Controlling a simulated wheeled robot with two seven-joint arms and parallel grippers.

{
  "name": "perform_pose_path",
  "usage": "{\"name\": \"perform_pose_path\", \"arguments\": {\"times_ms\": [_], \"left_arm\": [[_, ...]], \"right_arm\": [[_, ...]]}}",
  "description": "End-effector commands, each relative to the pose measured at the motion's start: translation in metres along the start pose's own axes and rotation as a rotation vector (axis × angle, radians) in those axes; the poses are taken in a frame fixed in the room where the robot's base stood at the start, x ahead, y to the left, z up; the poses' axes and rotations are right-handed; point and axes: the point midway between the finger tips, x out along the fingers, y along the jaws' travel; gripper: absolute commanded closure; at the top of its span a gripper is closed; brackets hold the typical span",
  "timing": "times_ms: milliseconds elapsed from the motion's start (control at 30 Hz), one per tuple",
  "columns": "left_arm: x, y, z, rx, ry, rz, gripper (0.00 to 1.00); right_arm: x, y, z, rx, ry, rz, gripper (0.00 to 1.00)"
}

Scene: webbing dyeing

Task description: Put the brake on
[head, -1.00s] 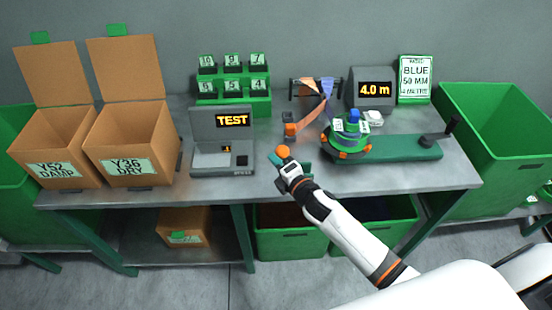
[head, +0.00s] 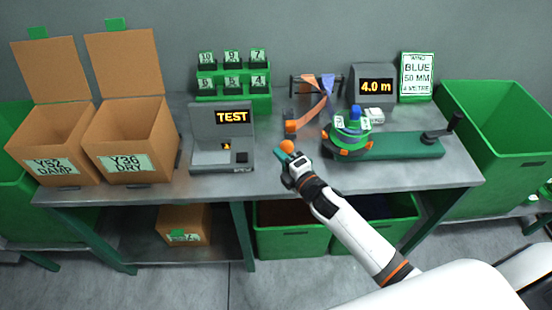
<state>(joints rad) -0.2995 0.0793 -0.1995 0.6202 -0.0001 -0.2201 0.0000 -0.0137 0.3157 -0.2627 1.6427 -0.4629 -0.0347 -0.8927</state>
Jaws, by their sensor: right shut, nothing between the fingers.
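The winder has a long green base (head: 405,146) on the right half of the bench, with a reel (head: 350,125) holding green webbing and orange knobs at its left end. A black crank (head: 442,130) stands at its right end. My right gripper (head: 288,157) is shut at the bench's front edge, left of the reel. An orange ball (head: 287,147) shows right at its fingertips; it may be the brake's knob, but its mounting is hidden and I cannot tell whether they touch. My left gripper is out of view.
A grey TEST machine (head: 222,140) stands left of my gripper. Two open cardboard boxes (head: 134,140) are at the left. Orange and blue webbing hangs from a black rack (head: 316,84) behind. A grey 4.0 m display (head: 374,87) stands behind the reel.

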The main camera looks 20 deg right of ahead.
Motion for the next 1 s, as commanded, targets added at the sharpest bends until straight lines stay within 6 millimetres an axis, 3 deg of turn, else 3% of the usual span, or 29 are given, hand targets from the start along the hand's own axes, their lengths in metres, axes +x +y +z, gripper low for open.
{"name": "perform_pose_path", "arguments": {"times_ms": [600,1000], "left_arm": [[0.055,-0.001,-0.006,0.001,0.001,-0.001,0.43],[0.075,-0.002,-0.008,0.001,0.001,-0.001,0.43]], "right_arm": [[-0.03,-0.002,-0.052,0.439,0.003,-0.258,1.0],[-0.043,0.002,-0.074,0.633,0.002,-0.37,1.0]]}}
